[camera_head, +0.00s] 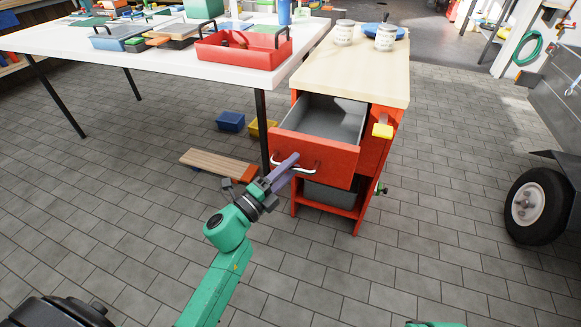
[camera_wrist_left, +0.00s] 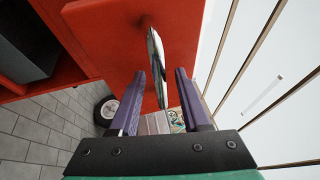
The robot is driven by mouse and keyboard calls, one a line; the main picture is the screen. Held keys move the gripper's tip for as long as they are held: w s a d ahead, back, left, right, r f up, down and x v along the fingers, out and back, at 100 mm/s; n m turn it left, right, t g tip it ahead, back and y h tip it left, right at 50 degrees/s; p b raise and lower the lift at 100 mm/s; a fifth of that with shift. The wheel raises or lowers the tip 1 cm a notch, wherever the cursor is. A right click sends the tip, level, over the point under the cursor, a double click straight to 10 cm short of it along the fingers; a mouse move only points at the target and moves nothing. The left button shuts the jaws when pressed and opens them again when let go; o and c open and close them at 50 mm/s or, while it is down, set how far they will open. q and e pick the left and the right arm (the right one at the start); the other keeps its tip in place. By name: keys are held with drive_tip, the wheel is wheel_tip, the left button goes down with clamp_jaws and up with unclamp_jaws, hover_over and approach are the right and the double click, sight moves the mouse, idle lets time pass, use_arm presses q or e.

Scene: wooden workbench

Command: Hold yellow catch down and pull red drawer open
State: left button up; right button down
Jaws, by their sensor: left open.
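The red drawer (camera_head: 318,153) stands pulled out of the red cabinet, and its grey inside shows empty. Its curved metal handle (camera_head: 307,169) is on the front panel. My left gripper (camera_head: 288,165) is at the left part of this handle. In the left wrist view the purple fingers (camera_wrist_left: 160,78) are open, one on each side of the handle (camera_wrist_left: 156,62), with gaps to it. The yellow catch (camera_head: 382,131) is at the cabinet's upper front, right of the drawer, with no gripper on it. My right gripper is not in view.
The cabinet's wooden top (camera_head: 350,75) carries two jars and a blue item. A white table (camera_head: 150,45) with a red tray (camera_head: 243,48) stands to the left. A plank (camera_head: 215,164) and bins lie below it. A wheel (camera_head: 538,205) is at right; the floor between is clear.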

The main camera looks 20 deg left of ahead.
use_arm(q)
drive_tip(key=v, duration=1.4)
drive_tip(key=shift+s, duration=0.25)
drive_tip(key=shift+a, duration=0.1)
